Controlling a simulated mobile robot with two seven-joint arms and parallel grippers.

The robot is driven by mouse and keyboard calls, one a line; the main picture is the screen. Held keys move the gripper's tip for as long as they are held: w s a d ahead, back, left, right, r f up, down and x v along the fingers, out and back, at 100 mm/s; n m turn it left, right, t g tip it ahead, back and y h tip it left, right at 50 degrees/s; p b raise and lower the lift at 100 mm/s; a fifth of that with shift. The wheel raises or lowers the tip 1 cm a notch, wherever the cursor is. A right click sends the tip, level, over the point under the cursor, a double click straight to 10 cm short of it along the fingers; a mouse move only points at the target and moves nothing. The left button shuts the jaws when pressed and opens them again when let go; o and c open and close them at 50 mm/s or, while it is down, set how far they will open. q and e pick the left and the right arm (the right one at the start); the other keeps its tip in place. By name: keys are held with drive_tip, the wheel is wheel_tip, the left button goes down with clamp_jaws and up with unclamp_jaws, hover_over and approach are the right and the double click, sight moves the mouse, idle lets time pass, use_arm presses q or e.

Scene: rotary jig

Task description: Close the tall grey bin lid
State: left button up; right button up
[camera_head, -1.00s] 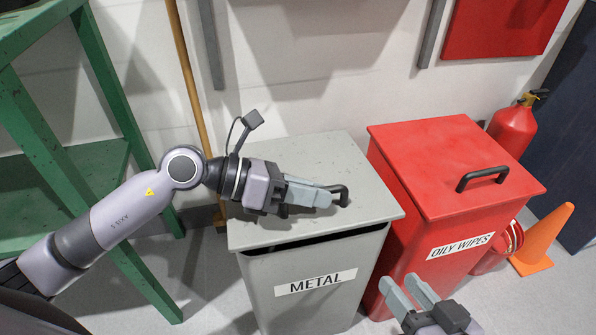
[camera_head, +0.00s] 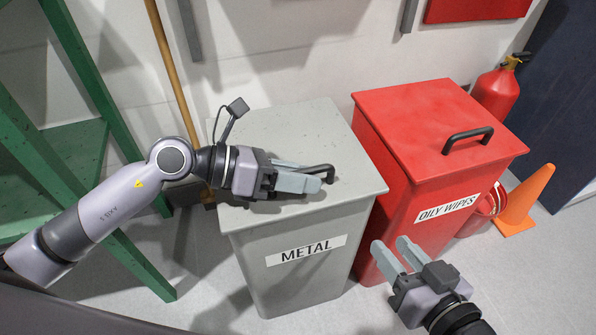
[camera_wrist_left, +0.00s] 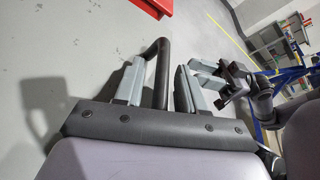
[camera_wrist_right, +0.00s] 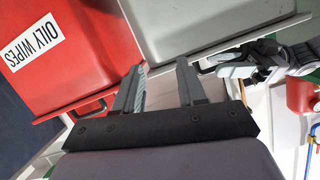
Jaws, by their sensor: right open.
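The tall grey bin (camera_head: 300,275), labelled METAL, has its grey lid (camera_head: 290,125) lying flat on top, with no dark gap visible at the front rim. The black lid handle (camera_head: 328,170) stands near the lid's right side. My left gripper (camera_head: 314,180) is over the lid at the handle. In the left wrist view the handle bar (camera_wrist_left: 161,75) runs between its two fingers, with a gap showing, so it is open around the bar. My right gripper (camera_head: 390,248) is open and empty, low in front of the red bin.
A red bin (camera_head: 420,140) labelled OILY WIPES stands close to the right of the grey bin. An orange cone (camera_head: 524,200) and a fire extinguisher (camera_head: 496,95) are farther right. A green rack (camera_head: 85,150) stands left, and a broom handle (camera_head: 172,70) leans behind.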

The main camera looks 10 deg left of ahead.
use_arm(q)
drive_tip(key=shift+a+r, duration=0.1)
drive_tip(key=shift+a+r, duration=0.1)
drive_tip(key=shift+a, duration=0.1)
drive_tip(key=p+v, duration=0.1)
drive_tip(key=v, duration=0.5)
drive_tip(key=shift+s, duration=0.1)
drive_tip(key=shift+a+r, duration=0.1)
drive_tip(key=shift+a, duration=0.15)
use_arm(e)
drive_tip(key=shift+a+g+y, duration=0.3)
drive_tip(key=shift+a+g, duration=0.1)
drive_tip(key=shift+a, duration=0.15)
